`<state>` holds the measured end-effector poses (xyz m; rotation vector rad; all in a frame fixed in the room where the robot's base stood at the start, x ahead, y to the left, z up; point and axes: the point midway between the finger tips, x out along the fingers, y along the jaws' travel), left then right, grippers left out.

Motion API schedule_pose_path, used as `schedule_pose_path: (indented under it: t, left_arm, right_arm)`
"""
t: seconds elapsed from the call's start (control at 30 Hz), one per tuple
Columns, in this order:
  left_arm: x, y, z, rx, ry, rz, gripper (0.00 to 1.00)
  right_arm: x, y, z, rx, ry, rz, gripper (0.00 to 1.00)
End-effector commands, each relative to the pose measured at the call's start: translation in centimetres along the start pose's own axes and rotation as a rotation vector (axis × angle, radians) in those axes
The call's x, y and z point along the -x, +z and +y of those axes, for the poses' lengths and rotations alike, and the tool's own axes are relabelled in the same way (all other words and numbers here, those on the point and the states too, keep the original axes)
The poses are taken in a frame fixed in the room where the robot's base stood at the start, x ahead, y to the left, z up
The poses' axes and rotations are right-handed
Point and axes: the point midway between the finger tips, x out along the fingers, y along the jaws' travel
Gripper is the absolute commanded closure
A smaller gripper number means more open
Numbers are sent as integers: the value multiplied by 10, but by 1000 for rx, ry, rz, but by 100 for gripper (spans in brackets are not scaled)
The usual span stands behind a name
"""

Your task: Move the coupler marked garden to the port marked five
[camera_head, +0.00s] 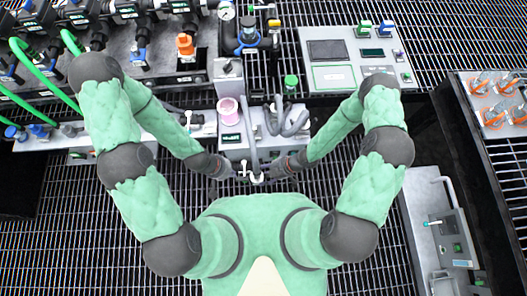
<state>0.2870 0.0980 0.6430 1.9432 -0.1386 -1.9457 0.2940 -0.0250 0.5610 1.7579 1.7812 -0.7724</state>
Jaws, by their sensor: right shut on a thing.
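My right gripper (274,171) is shut on the hose coupler (257,178), a small pale fitting at the lower end of a grey hose (252,130), in front of the central panel. The jaws partly hide the coupler, and its marking is too small to read. My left gripper (232,171) is just left of it, near a small white fitting; its jaws are too small to tell open from shut. The manifold (165,70) with dark valves and an orange-capped port (185,45) is at the upper left. I cannot read which port is marked five.
A pink cup-like part (229,110) and a green-capped part (291,82) are by the central panel (240,143). Green hoses (30,60) run at the left. A control box (345,60) is behind right. A table with orange-based parts (497,95) is far right.

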Motion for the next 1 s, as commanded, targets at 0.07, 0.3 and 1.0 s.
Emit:
schedule_pose_path:
  t: [0.07,0.3,1.0]
  left_arm:
    - [0,0,0,0,0,0,100]
    - [9,0,3,0,0,0,100]
    - [36,1,13,0,0,0,100]
  right_arm:
    - [0,-1,0,1,1,1,100]
    - [9,-9,0,1,1,1,100]
    - [38,-38,-2,2,2,1,100]
